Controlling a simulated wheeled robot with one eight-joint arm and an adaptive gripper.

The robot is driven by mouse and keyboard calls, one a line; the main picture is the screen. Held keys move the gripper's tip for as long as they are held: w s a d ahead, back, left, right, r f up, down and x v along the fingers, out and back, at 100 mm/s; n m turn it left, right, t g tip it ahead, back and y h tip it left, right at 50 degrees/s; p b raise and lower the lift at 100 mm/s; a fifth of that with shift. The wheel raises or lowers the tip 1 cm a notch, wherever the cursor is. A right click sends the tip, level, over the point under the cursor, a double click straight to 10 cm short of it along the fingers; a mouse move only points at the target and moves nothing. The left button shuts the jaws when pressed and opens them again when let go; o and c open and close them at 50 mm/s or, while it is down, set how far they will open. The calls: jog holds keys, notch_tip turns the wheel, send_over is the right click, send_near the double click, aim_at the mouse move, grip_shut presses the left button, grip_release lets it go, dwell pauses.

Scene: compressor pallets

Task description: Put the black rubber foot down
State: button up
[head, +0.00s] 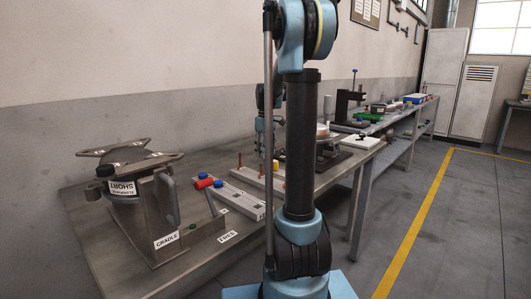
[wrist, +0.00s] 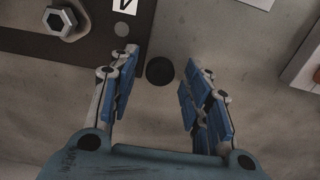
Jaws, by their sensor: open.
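The black rubber foot (wrist: 160,70) shows in the wrist view as a small dark round disc on the grey-brown surface. It lies between the tips of my gripper (wrist: 162,66), close to the right edge of a dark plate. My gripper is open, with its blue-padded fingers on the left and right of the foot. A gap shows on each side of the foot. In the head view my own arm stands in front of this part of the bench, and I cannot make out the foot there.
The dark plate (wrist: 90,45) carries a hex nut (wrist: 60,21) at the upper left. In the head view a metal cradle (head: 150,232) stands on the near bench. A grey rail (head: 232,201) lies beside it. More fixtures stand farther back. The floor at right is clear.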

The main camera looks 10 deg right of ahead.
notch_tip(320, 180, up, 12)
dwell(0.6)
